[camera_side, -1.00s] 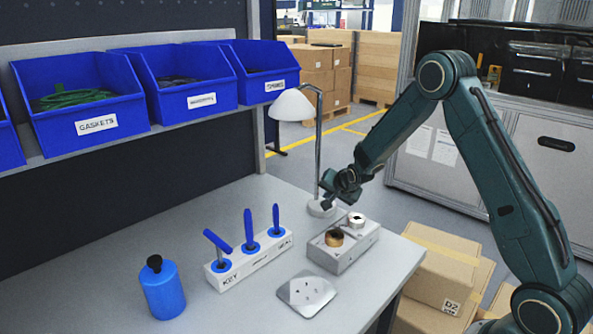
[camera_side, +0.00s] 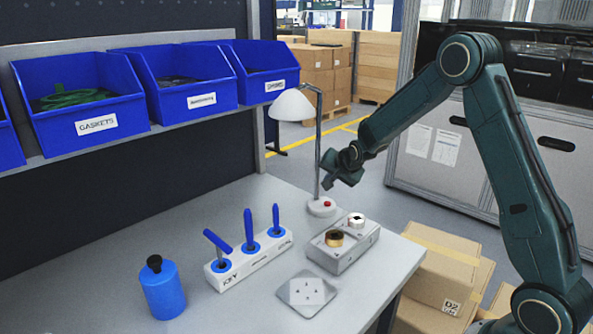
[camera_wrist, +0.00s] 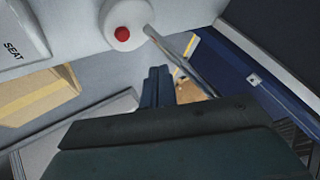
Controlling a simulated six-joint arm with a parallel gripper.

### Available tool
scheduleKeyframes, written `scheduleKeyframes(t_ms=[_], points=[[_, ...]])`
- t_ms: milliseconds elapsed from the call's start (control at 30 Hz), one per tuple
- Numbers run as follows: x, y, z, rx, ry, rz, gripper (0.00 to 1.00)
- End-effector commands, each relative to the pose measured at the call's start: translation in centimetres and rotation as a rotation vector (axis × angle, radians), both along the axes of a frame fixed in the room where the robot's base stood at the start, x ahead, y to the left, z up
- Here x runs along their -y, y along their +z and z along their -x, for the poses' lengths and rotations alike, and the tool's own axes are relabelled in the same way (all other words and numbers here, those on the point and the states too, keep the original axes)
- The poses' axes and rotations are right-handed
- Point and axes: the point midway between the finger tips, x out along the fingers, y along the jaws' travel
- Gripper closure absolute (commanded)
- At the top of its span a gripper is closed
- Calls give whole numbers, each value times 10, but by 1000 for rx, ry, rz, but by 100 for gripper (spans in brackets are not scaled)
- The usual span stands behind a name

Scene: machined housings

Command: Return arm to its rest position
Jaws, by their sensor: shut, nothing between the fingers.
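My gripper (camera_side: 343,177) hangs in the air above the back right of the bench, beside the lamp post. It is shut and empty. In the wrist view its closed fingers (camera_wrist: 157,88) point toward the lamp base. The bench (camera_side: 125,253) lies below and to the left of my gripper. A grey block (camera_side: 345,257) with a brass part (camera_side: 334,238) and a pale ring-shaped part (camera_side: 356,220) sits on the bench below the gripper, apart from it.
The desk lamp (camera_side: 292,106) with its base (camera_side: 321,207) stands very close to my gripper. A white tool holder (camera_side: 250,262), a blue bottle (camera_side: 163,290) and a socket plate (camera_side: 306,293) are on the bench. Blue bins (camera_side: 80,105) hang behind. Cardboard boxes (camera_side: 440,275) stand at right.

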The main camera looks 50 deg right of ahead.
Motion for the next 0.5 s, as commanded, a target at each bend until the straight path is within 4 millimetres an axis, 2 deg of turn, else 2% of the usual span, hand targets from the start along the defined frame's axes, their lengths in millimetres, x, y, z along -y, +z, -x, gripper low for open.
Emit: scheduleKeyframes(t_ms=[367, 500], points=[[-1, 2, 0, 0, 2, 1, 100], [-5, 9, 3, -6, 16, 8, 100]])
